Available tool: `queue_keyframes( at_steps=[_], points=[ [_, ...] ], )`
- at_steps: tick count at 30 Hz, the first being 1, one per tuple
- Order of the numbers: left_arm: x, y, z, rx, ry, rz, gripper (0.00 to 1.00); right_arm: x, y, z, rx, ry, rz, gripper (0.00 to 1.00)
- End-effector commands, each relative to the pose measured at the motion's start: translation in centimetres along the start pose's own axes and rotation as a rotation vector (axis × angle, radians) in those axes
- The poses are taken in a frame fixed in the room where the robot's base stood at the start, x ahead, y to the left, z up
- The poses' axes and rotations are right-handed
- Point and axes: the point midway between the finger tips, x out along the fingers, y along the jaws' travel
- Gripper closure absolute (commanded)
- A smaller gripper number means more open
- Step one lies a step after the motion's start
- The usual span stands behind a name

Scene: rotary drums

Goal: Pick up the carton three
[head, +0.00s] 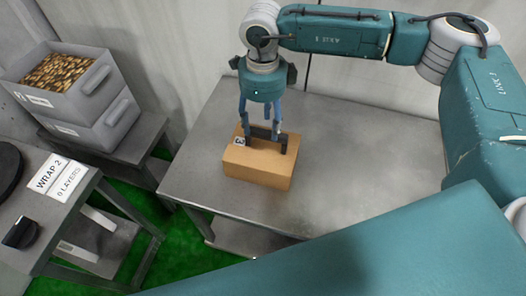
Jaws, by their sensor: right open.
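The carton three (258,168) is a small brown box with a white label bearing a 3 near its left upper edge. It sits on a grey metal table (345,190). My right gripper (265,138) points down over the carton's far side. Its fingers are spread apart, with dark pads at the carton's top. I cannot tell whether the fingers touch the carton, and the carton's far side is hidden behind them. My left gripper is not in view.
Stacked grey bins (98,125) stand on a side table at the left, the upper one full of small brown pieces. A station with a "WRAP 2, 6 LAYERS" sign (55,177) is at lower left. A wall rises behind the table. The tabletop right of the carton is clear.

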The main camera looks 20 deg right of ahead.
Motion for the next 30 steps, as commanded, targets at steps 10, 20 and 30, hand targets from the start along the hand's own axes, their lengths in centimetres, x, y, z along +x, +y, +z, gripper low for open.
queue_keyframes(
  at_steps=[10, 20, 30],
  points=[
    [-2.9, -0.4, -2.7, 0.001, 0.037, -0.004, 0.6, 4.0, 0.8, -0.3, 0.001, 0.002, 0.003, 0.47],
    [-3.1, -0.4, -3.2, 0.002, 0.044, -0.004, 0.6, 5.5, 0.7, -0.2, 0.0, 0.0, 0.0, 0.47],
    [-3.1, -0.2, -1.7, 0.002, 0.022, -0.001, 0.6, 5.4, 0.7, -0.2, 0.001, 0.0, 0.0, 1.0]
  ],
)
